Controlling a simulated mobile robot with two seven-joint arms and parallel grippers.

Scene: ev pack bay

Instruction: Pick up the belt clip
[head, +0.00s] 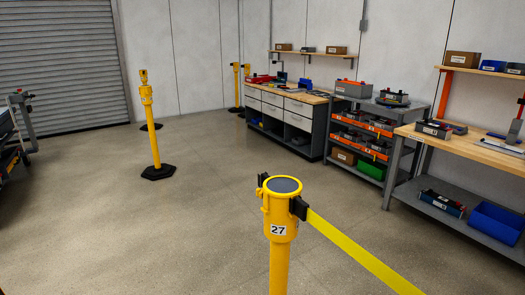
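A yellow post (280,240) marked 27 stands upright in the near middle, with a dark round cap on top. A black clip (298,208) sits at the right side of its head, touching it. A yellow belt (350,250) runs from this clip down to the right and out of the picture. Another small black piece shows at the left of the post's head. I cannot tell whether the clip is latched. Neither of my grippers is in view.
Another yellow post (153,130) on a black base stands farther back left. A workbench (465,148) and a shelf cart (362,135) with parts stand at the right, a drawer bench (288,108) behind. The floor (150,235) left of the near post is clear.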

